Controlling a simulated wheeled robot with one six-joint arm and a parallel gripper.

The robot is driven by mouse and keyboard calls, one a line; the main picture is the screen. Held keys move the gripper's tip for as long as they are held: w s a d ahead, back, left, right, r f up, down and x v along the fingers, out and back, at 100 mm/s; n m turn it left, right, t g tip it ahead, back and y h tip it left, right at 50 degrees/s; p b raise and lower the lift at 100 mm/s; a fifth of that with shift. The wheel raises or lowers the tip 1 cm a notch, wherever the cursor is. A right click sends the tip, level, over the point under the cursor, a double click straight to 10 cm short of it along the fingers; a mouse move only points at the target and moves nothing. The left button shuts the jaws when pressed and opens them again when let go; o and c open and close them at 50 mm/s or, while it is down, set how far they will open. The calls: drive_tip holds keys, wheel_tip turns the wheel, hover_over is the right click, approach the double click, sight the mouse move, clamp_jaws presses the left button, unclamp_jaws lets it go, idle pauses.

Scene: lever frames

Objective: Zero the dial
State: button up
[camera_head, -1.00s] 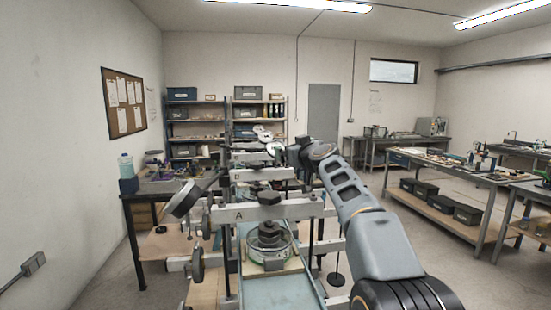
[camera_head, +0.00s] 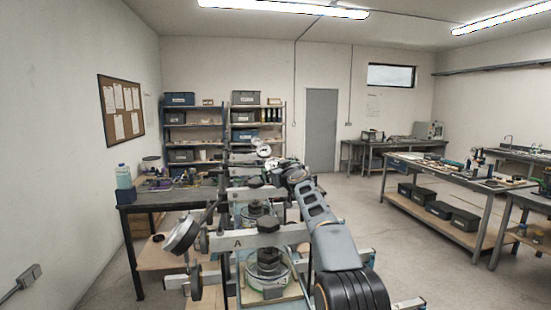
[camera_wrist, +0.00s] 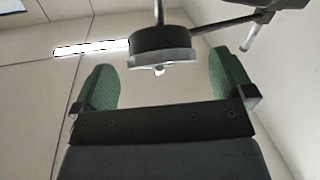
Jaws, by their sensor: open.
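A lever frame marked A (camera_head: 238,243) stands in front in the head view, with a dark weight (camera_head: 268,258) over a round glass dish. A round dial (camera_head: 182,235) is tilted at its left, its face turned mostly away, so I cannot read it. My gripper (camera_wrist: 161,62) shows in the wrist view with two green-padded fingers spread apart and nothing clamped. Beyond and between the fingertips is a dark round body (camera_wrist: 163,45) with a grey rim and small pale knob; I cannot tell whether it is a dial. In the head view my gripper is not clearly visible.
More lever frames stand behind, one with a white round face (camera_head: 264,150). A workbench (camera_head: 165,196) with a bottle (camera_head: 124,177) is at the left wall. A bench with bins below (camera_head: 452,172) is at right. Floor between is clear.

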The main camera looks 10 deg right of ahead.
drive_tip(key=shift+w+a+p, duration=0.15)
drive_tip(key=shift+w+p, duration=0.45)
drive_tip(key=shift+w, duration=0.1)
drive_tip(key=shift+w+a+p, duration=0.15)
drive_tip(key=shift+w+p, duration=0.45)
drive_tip(key=shift+w, duration=0.05)
drive_tip(key=c, duration=0.9)
drive_tip(key=shift+m+h, duration=0.8)
drive_tip(key=shift+m, duration=0.3)
drive_tip(key=shift+c, duration=0.2)
drive_tip(key=o, duration=0.9)
drive_tip(key=shift+o, duration=0.2)
